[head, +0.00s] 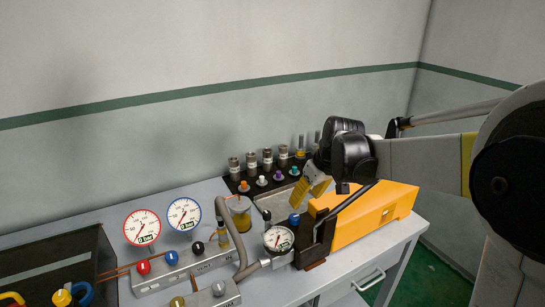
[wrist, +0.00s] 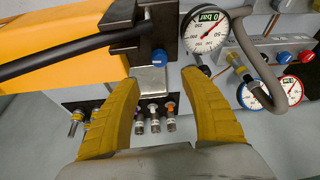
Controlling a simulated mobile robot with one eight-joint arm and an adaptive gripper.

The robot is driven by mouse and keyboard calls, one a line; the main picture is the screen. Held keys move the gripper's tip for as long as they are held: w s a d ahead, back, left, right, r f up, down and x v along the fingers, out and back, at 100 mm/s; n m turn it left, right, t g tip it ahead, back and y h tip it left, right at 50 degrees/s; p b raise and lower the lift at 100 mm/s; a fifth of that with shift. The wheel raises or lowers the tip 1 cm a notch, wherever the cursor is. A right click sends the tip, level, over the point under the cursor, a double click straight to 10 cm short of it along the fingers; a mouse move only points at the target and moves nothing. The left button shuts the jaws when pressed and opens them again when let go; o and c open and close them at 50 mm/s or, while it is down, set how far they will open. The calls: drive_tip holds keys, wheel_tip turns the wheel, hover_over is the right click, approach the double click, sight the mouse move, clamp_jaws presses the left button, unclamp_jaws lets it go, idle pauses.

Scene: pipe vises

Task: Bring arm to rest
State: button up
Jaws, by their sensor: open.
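My gripper (head: 312,182) is at the end of my arm, above the bench and beside the yellow pump body. In the wrist view my gripper (wrist: 160,78) shows two yellow fingers spread wide apart. Nothing is held between them. Through the gap I see the blue knob (wrist: 159,57), a pale metal plate and several small fittings. The fingers appear apart from these things, though the exact height cannot be told. The arm reaches in from the right in the head view and hides part of the fittings row.
The yellow pump (head: 370,222) with its black lever lies under the arm. A pressure gauge (head: 279,239) stands close to the gripper. Several fittings (head: 251,164) stand behind it. Two dial gauges (head: 142,227) and a dark bin (head: 50,265) are at left. The wall behind is clear.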

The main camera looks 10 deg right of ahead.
drive_tip(key=s+a+m+t+h+b, duration=0.1)
drive_tip(key=s+a+m+t, duration=0.1)
drive_tip(key=s, duration=2.3)
drive_tip(key=m+t, duration=0.1)
drive_tip(key=m, duration=0.1)
drive_tip(key=shift+s+r+m+h, duration=0.3)
drive_tip(key=shift+m+h, duration=0.1)
idle(4.9)
